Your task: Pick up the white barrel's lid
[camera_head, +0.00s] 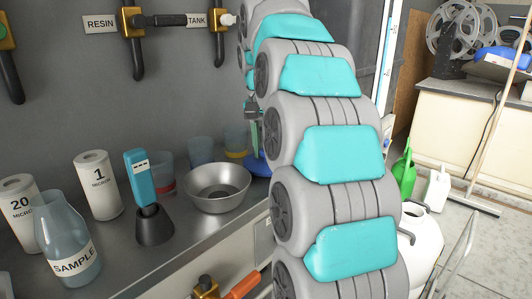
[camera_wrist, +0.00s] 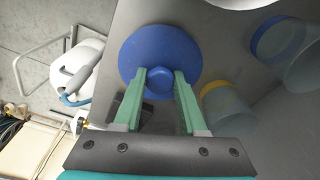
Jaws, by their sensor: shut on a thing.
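A round blue lid (camera_wrist: 139,51) with a raised knob fills the upper middle of the wrist view. My gripper (camera_wrist: 159,82) has its two green fingers shut on the lid's knob. In the head view the lid (camera_head: 257,165) shows as a blue patch at the counter's right end, partly hidden by my arm. I cannot tell whether it touches the counter. The white barrel (camera_head: 423,243) stands on the floor right of my arm, partly hidden. A white rounded vessel with a blue-grey tube (camera_wrist: 88,62), probably this barrel, shows at left in the wrist view.
Cups (camera_head: 201,150) and a metal bowl (camera_head: 218,187) stand close left of the lid. A yellow-rimmed cup (camera_wrist: 228,108) is just right of my fingers. A sample flask (camera_head: 68,240) and a teal meter (camera_head: 140,178) are further left. A green can (camera_head: 404,172) stands beyond the barrel.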

